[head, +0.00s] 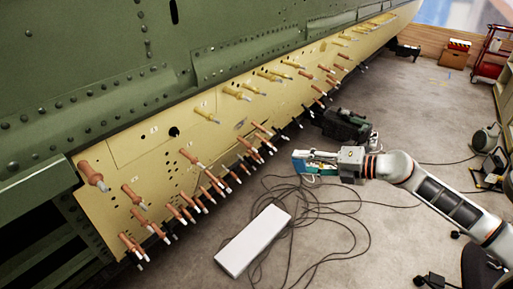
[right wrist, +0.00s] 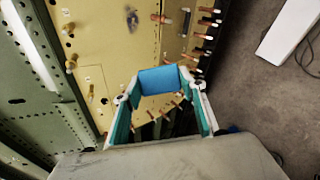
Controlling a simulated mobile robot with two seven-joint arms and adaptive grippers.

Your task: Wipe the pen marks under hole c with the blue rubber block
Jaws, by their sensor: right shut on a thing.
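My right gripper (head: 298,162) reaches in from the right in the head view, in front of the yellow skin panel (head: 125,148) and apart from it. In the right wrist view the right gripper (right wrist: 160,82) is shut on the blue rubber block (right wrist: 159,79), held between its fingertips. A dark hole (head: 174,132) shows in the panel, with small pale labels around it too small to read. A dark, smudged patch (right wrist: 131,17) shows on the panel in the right wrist view; I cannot tell whether it is a hole or pen marks. My left gripper is out of view.
Many orange-brown pins (head: 92,176) and yellow pins (head: 206,114) stick out of the panel. The green fuselage (head: 90,60) rises above. A white box (head: 253,241), loose cables (head: 320,208) and a dark machine (head: 346,125) are on the floor.

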